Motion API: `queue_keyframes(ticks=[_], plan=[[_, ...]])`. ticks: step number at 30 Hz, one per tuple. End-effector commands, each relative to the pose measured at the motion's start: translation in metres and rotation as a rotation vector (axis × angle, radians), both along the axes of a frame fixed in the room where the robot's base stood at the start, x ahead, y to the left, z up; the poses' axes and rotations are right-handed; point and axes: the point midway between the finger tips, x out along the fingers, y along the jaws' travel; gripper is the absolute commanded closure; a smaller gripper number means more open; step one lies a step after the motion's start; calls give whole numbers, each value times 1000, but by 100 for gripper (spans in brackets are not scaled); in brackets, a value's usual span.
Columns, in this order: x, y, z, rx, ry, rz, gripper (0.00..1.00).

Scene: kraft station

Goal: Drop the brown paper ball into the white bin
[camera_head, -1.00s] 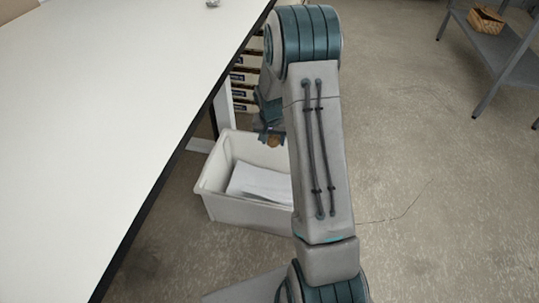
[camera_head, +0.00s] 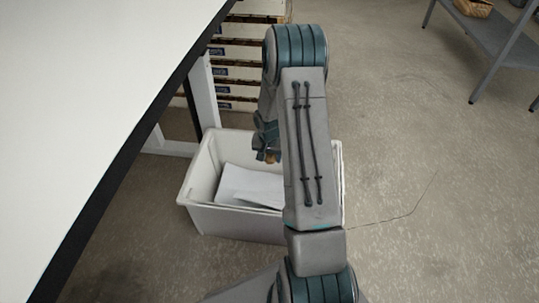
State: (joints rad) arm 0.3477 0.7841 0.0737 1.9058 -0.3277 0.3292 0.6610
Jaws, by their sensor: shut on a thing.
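The white bin (camera_head: 234,219) stands on the floor beside the table, with white paper sheets (camera_head: 250,185) inside it. My gripper (camera_head: 267,157) is shut on the small brown paper ball (camera_head: 270,157), which shows only in part at the fingertips. In the picture, the gripper and ball appear over the bin's opening. My own arm hides the right part of the bin and most of the gripper. The exact height of the ball above the bin cannot be told.
A white table (camera_head: 95,85) with a black edge fills the left side, its leg (camera_head: 203,92) close behind the bin. Stacked goods (camera_head: 238,75) stand behind. A grey metal shelf (camera_head: 490,50) holding a brown item (camera_head: 473,8) is at upper right. The floor on the right is clear.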

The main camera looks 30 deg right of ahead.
Motion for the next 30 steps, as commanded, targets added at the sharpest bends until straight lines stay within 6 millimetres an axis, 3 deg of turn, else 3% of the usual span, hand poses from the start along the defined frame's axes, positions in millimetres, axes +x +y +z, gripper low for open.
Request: queue_keyframes(ticks=[3,9,18,19,21,30], plan=[[0,0,-20,0,0,1,74],[0,0,-38,0,-1,1,74],[0,0,-39,0,-1,1,74],[0,0,-39,0,-1,1,51],[0,0,-39,-1,-1,1,31],[0,0,-38,-1,-1,1,28]])
